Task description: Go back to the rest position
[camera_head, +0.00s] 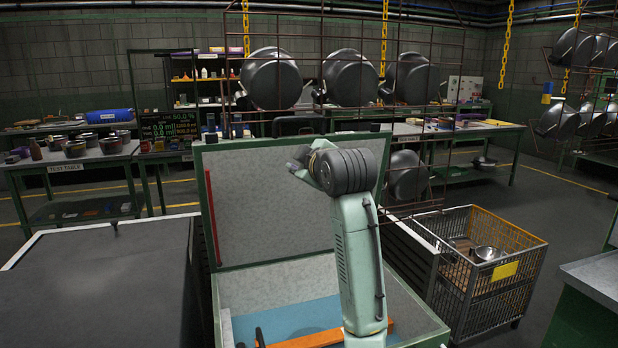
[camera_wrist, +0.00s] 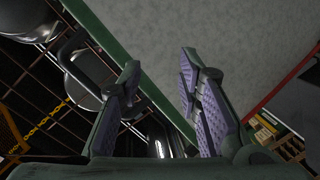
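My gripper (camera_wrist: 160,70) is open in the wrist view. Its two purple-padded fingers stand well apart with nothing between the pads. In the head view my gripper (camera_head: 300,163) is mostly hidden behind the thick grey wrist of my arm, in front of the grey raised lid (camera_head: 262,205) of a green-edged box. The arm stands up from the lower middle and bends left at its top. Dark pots (camera_head: 271,78) hang on a wire rack behind the box, apart from my gripper. Pots (camera_wrist: 84,78) also show at the left of the wrist view.
The open box has a blue inside (camera_head: 290,320) with an orange bar. A wire basket (camera_head: 500,262) with a metal bowl stands right. A dark table (camera_head: 100,285) lies left. Yellow chains (camera_head: 384,35) hang behind. Open floor shows at the far right.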

